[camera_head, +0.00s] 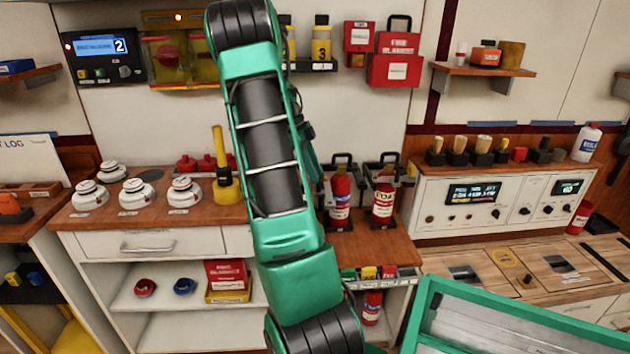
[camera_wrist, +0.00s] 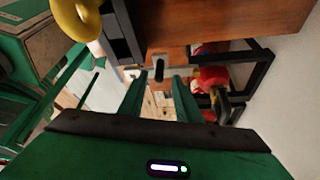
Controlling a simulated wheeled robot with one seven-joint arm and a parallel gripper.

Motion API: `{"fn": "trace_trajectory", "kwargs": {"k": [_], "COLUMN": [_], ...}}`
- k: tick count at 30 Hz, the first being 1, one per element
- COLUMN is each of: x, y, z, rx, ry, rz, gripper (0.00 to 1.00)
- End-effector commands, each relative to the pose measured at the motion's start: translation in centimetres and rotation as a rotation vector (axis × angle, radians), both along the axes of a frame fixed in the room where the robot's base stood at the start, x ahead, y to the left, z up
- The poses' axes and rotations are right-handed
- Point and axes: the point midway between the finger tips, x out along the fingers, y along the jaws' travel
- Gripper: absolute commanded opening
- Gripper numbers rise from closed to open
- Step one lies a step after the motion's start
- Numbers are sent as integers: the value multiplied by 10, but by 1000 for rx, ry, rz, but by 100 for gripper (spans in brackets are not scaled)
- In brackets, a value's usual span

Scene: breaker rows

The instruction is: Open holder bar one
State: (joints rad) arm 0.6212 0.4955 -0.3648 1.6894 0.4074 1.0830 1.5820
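Two red fire extinguishers stand in black frame holders on the wooden counter in the head view, the left extinguisher (camera_head: 340,198) and the right extinguisher (camera_head: 383,200). I cannot tell which holder's bar is bar one. In the wrist view, red extinguisher parts (camera_wrist: 212,78) and black holder frames (camera_wrist: 262,62) show to the right of my fingers. My gripper (camera_wrist: 158,82) is open, its two green fingers apart. A small dark upright piece (camera_wrist: 158,70) shows between the fingertips; I cannot tell whether it touches them. In the head view my arm hides the gripper.
A yellow upright tool (camera_head: 222,165) stands on the counter left of my arm. White domed detectors (camera_head: 138,193) sit further left. A wall shelf with a yellow bottle (camera_head: 321,42) and red boxes (camera_head: 393,68) hang above. An instrument panel (camera_head: 500,197) is at right.

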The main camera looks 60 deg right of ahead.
Motion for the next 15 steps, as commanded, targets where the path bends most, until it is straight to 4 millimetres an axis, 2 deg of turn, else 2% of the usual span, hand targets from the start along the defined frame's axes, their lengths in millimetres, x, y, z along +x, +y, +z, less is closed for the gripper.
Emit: {"fn": "trace_trajectory", "kwargs": {"k": [6,9,15], "x": [17,22,26], "y": [4,5,6], "z": [37,48,59], "rx": [-3,-4,-2], "ry": [-3,-1,-1], "rz": [2,2,1], "gripper": [31,31,31]}}
